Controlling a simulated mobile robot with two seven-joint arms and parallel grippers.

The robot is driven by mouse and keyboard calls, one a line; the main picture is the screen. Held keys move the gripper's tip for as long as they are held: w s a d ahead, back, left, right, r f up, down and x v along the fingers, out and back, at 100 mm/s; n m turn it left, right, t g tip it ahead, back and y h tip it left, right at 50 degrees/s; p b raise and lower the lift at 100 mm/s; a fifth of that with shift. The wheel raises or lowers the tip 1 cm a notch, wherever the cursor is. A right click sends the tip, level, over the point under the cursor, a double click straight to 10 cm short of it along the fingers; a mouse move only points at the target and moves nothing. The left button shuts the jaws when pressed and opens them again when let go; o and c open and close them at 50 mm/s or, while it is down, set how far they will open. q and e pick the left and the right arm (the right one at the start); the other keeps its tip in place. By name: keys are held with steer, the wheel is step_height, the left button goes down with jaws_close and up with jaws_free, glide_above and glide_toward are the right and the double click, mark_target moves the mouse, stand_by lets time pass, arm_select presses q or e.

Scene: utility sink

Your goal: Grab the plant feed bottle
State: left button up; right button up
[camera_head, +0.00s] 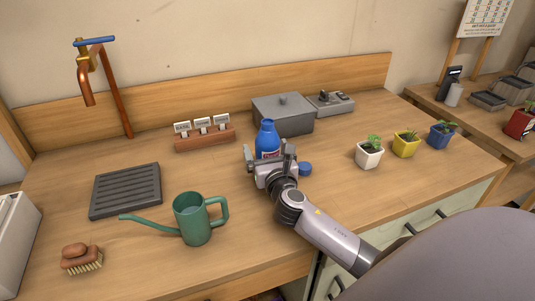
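The blue bottle (268,136), with a red and white label, stands upright on the wooden worktop near the middle; I take it as the plant feed bottle. My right gripper (269,156) is in front of it, reaching in from the lower right. Its two fingers are spread, one on each side of the bottle's lower part. They look open, with a small gap at the left finger; contact at the right finger is unclear. The gripper hides the bottle's base. My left gripper is not in view.
A small round blue object (305,168) lies just right of the gripper. A grey lidded box (284,117) stands close behind the bottle. A green watering can (193,219) is at front left, a label rack (205,139) behind left. Potted plants (369,155) stand at right.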

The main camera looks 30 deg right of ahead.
steer(key=shift+w+d, duration=0.15)
steer(key=shift+w, duration=0.35)
steer(key=shift+r, duration=0.1)
steer(key=c, duration=1.3)
